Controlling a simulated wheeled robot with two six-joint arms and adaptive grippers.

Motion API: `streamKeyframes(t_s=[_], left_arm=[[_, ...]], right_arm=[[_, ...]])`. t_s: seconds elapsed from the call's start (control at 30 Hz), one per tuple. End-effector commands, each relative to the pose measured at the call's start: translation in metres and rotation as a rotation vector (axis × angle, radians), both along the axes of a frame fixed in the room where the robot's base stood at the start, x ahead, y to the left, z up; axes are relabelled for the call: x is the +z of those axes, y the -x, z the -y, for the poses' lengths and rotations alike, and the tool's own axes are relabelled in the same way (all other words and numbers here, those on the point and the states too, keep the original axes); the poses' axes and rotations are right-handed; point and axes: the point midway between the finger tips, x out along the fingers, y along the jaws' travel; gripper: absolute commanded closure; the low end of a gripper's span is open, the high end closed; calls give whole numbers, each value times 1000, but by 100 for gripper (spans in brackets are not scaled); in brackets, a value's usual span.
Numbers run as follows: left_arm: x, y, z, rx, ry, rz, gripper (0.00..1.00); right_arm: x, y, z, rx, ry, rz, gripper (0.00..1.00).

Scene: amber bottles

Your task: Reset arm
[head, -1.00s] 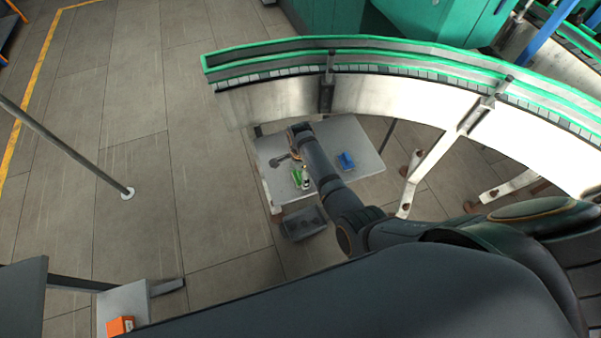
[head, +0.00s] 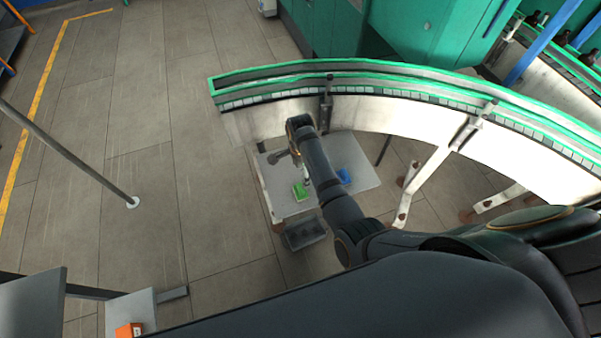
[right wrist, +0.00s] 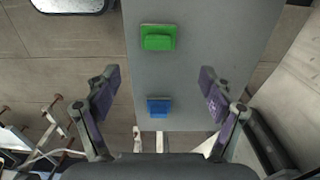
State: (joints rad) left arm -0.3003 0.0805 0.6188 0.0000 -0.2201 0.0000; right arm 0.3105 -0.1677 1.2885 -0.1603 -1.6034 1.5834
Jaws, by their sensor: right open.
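My right arm reaches out over a small grey table (head: 362,172) in the head view. Its gripper (head: 283,157) is small there, above the table's left part. A green block (right wrist: 158,38) and a blue block (right wrist: 159,107) sit apart on the table. In the head view the green block (head: 300,191) and blue block (head: 344,176) lie either side of my forearm. My left gripper is not in view.
A dark grey bin (head: 305,234) stands at the table's near edge. A curved conveyor with green rails (head: 400,77) runs just behind the table. A thin post (head: 75,150) and a stand with an orange box (head: 129,330) are at left. Floor between is clear.

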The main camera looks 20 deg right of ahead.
Motion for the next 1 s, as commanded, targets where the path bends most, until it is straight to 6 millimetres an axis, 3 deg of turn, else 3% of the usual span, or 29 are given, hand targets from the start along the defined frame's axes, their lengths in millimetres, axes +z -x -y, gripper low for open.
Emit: streamKeyframes(t_s=[0.37,0.47,0.57,0.7,1.0], left_arm=[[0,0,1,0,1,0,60],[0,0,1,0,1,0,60],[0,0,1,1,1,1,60],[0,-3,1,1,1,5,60],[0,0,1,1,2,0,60]], right_arm=[[0,0,1,3,0,1,18],[-3,11,12,69,6,15,18],[-2,40,40,272,31,57,18],[15,90,74,647,98,116,18],[65,154,95,1200,221,167,18]])
